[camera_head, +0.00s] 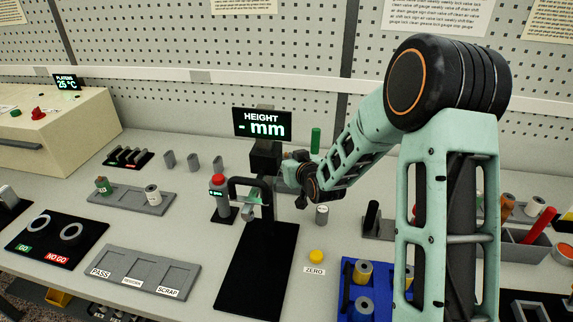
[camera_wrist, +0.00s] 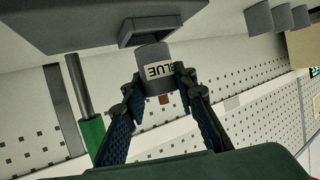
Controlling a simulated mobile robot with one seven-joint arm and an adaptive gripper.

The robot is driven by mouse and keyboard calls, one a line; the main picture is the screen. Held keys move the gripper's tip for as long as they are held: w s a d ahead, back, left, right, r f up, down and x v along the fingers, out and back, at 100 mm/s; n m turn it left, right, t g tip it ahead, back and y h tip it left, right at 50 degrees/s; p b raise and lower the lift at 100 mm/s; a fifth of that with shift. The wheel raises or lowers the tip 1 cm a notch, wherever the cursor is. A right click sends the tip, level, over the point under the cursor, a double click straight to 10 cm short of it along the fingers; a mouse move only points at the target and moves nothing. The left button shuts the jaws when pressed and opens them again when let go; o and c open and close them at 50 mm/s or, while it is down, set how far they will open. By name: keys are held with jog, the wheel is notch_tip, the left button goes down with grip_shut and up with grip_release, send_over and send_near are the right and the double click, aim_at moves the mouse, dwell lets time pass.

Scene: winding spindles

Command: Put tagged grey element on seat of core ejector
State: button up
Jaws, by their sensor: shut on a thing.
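My gripper (camera_wrist: 158,92) is shut on a grey cylindrical element (camera_wrist: 148,55) with a white tag reading BLUE, upside down in the wrist view. The element's far end is close to a grey rectangular frame (camera_wrist: 130,36) on a dark block (camera_wrist: 75,22); I cannot tell whether they touch. In the head view, my gripper (camera_head: 288,174) is beside the height gauge, and the element cannot be made out clearly. I cannot tell for sure which device is the core ejector.
The height display (camera_head: 262,124) stands behind a black base plate (camera_head: 245,285). A red-topped device (camera_head: 219,203) is left of it. A green-ended rod (camera_wrist: 93,133) is near my fingers. Grey cylinders (camera_head: 192,163) stand at the back. A yellow button (camera_head: 316,256) and blue tray (camera_head: 347,272) are in front.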

jog(key=shift+f, duration=0.9)
jog(key=shift+f, duration=0.1)
jog(key=shift+f, duration=0.15)
jog(key=o, duration=1.2)
jog(key=shift+c, duration=0.2)
